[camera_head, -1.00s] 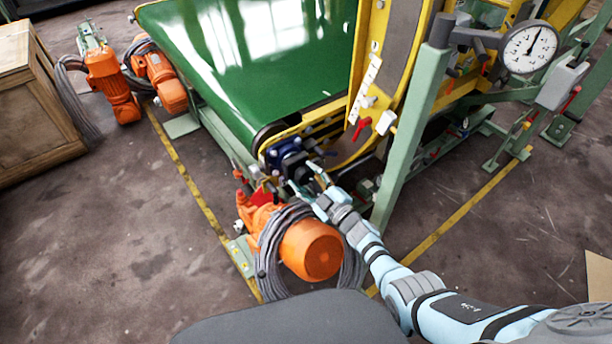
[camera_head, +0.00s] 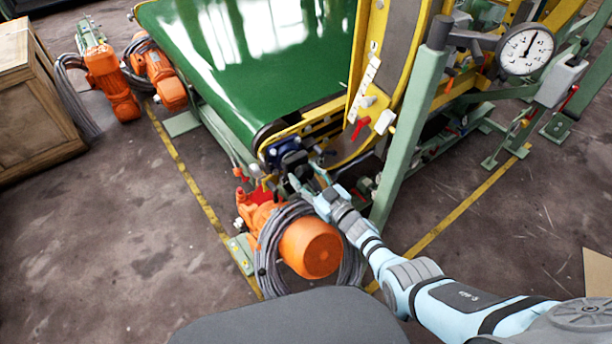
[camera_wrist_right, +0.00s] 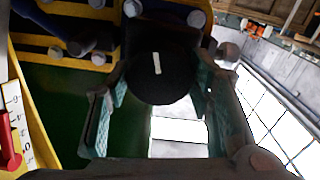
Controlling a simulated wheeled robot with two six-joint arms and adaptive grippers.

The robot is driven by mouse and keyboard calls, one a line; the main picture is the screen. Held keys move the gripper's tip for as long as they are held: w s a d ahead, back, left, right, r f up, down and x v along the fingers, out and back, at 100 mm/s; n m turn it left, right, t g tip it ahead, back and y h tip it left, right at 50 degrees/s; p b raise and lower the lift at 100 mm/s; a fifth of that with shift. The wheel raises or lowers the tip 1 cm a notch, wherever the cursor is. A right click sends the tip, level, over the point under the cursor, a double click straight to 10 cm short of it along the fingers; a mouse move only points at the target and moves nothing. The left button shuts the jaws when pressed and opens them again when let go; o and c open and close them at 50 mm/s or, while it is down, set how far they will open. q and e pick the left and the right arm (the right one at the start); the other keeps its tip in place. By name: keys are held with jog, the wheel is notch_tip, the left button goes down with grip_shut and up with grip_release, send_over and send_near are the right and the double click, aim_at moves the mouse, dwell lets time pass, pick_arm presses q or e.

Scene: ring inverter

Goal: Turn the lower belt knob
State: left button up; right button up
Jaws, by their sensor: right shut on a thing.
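The lower belt knob (camera_wrist_right: 158,72) is a round black knob with a white mark. It fills the upper middle of the right wrist view, between the two fingers of my right gripper (camera_wrist_right: 160,100), which is shut on it. The white mark stands nearly upright, slightly tilted, in that view. In the head view my right gripper (camera_head: 303,182) reaches to the knob at the near lower corner of the green belt (camera_head: 255,50); the arm and fingers partly hide the knob there. My left gripper is not in view.
An orange motor (camera_head: 310,248) with coiled grey cable sits just below my right gripper. A green post (camera_head: 411,140) rises close to the right of my arm. A wooden crate (camera_head: 35,100) stands left.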

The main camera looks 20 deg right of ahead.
jog(key=shift+f, duration=0.1)
jog(key=o, duration=1.2)
jog(key=shift+c, duration=0.2)
jog(key=shift+s, duration=0.15)
jog(key=v, duration=1.2)
